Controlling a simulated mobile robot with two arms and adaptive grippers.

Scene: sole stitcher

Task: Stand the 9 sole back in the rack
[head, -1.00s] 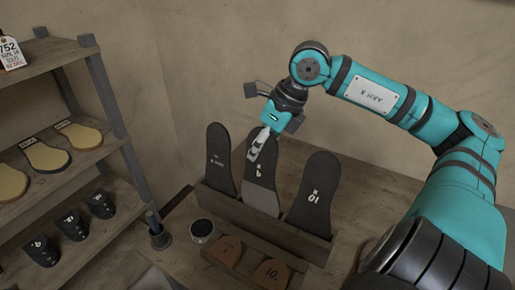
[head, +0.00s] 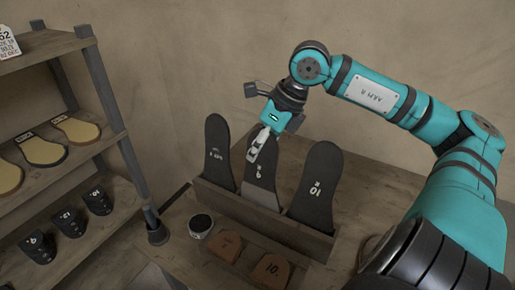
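The 9 sole (head: 264,174) is dark, with a paler grey lower part. It stands nearly upright in the middle of the wooden rack (head: 250,213), its lower end hidden behind the front board. My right gripper (head: 254,153) is at the upper part of this sole, and a finger lies across its front face. It looks shut on the sole; the far finger is hidden. A dark sole (head: 218,160) stands to the left in the rack and the 10 sole (head: 315,185) to the right. My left gripper is not in view.
Brown heel pieces (head: 228,244) sit in front of the rack, with a small round tin (head: 200,226) to their left. The table behind and right of the rack is clear.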

